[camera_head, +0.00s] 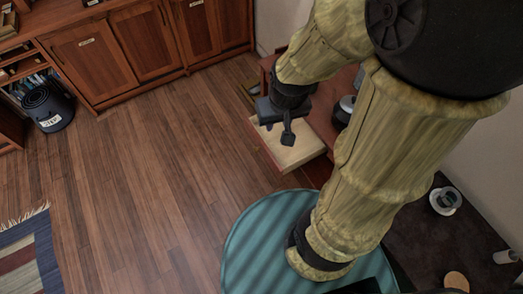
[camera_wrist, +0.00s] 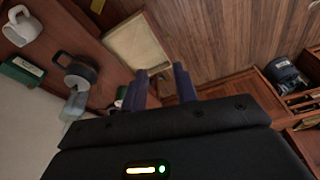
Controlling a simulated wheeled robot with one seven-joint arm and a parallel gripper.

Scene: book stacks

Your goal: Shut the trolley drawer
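The trolley (camera_head: 323,112) is red-brown wood, partly hidden behind my arm in the head view. Its drawer (camera_head: 299,154), pale inside, sticks out toward the open floor and looks empty. In the wrist view the open drawer (camera_wrist: 136,36) lies beyond my fingertips, beside the trolley top (camera_wrist: 104,60). My gripper (camera_head: 279,130) is over the drawer in the head view, hiding part of it. Its two fingers (camera_wrist: 160,84) are apart with nothing between them. I cannot tell whether they touch the drawer.
On the trolley top are a dark pot (camera_wrist: 80,72), a white mug (camera_wrist: 22,27) and a green box (camera_wrist: 21,71). Wooden cabinets (camera_head: 92,62) and a black bin (camera_head: 47,108) line the far wall. The wood floor (camera_head: 165,165) left of the drawer is clear.

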